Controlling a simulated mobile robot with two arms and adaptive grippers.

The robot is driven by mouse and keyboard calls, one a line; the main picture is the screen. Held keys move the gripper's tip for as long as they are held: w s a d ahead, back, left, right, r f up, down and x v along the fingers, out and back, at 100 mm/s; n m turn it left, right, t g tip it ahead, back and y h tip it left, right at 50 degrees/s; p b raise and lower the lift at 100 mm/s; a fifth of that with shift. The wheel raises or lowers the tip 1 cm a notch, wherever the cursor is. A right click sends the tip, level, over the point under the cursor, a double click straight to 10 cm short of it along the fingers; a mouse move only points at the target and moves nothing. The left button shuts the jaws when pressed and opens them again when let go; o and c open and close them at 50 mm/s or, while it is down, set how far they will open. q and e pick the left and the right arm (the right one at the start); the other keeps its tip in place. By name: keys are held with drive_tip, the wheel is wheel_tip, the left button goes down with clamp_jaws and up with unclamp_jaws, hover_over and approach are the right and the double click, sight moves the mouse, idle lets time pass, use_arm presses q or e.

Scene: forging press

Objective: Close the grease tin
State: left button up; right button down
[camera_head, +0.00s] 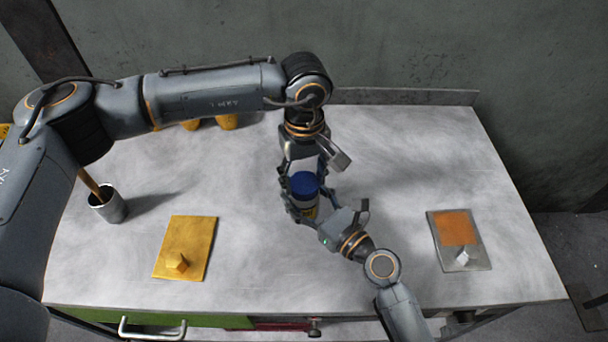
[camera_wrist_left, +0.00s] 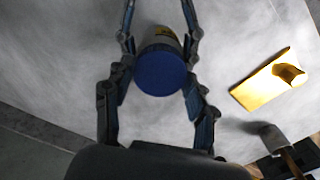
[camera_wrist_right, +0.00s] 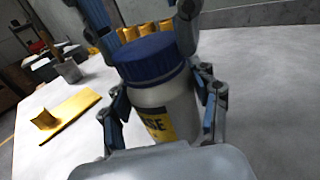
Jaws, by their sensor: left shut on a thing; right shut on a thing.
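The grease tin (camera_head: 308,203) stands upright near the middle of the table, a white can with a yellow label. Its blue lid (camera_head: 304,183) sits on top; in the right wrist view the lid (camera_wrist_right: 150,58) looks level on the can. My left gripper (camera_head: 304,172) comes down from above and is shut on the lid, its fingers on either side of it. My right gripper (camera_wrist_right: 162,115) is shut on the can body below the lid, from the front right. Whether the lid is fully tight cannot be seen.
A yellow board with a block (camera_head: 187,245) lies at the left front. A grey cup (camera_head: 108,206) holding a wooden handle stands farther left. A plate with an orange patch (camera_head: 457,228) lies at the right. Yellow pieces (camera_head: 227,121) stand at the back.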

use_arm(q)
drive_tip(key=m, duration=0.6)
drive_tip(key=shift+m, duration=0.4)
use_arm(e)
drive_tip(key=shift+f, duration=0.1)
use_arm(q)
drive_tip(key=m, duration=0.7)
drive_tip(key=o, duration=1.1)
wheel_tip(320, 180, up, 12)
use_arm(e)
drive_tip(key=shift+c, duration=1.4)
unclamp_jaws()
